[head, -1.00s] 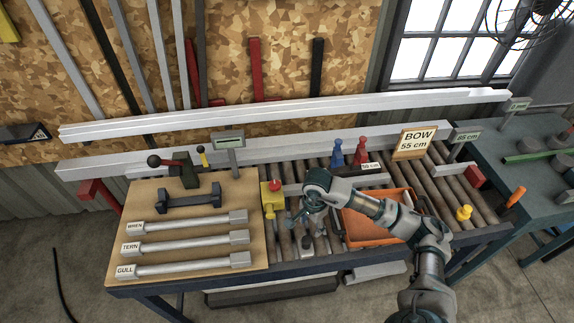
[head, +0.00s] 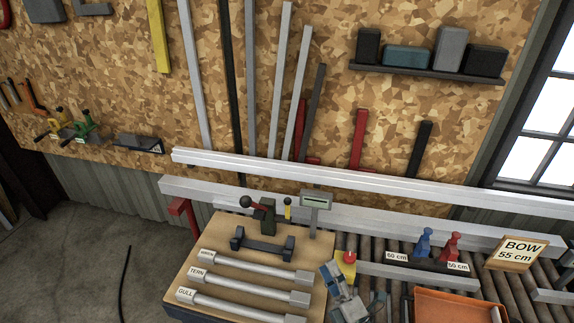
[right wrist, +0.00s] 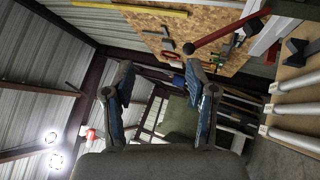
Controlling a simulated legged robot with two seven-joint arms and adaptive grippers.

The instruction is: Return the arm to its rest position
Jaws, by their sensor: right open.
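My right gripper (head: 346,296) shows at the bottom of the head view, just right of the wooden board (head: 213,240) with the labelled bars. In the right wrist view its two fingers (right wrist: 162,100) stand apart with nothing between them, so it is open and empty. That view looks past the fingers toward the pegboard wall and roof. My left gripper does not show in either view.
Grey bars labelled WREN, TERN (head: 250,288) and GULL lie on the board. A red button on a yellow box (head: 347,268) is close to the right gripper. An orange tray (head: 455,305), blue clamp (head: 424,244) and red clamp (head: 450,247) are on the rollers to the right.

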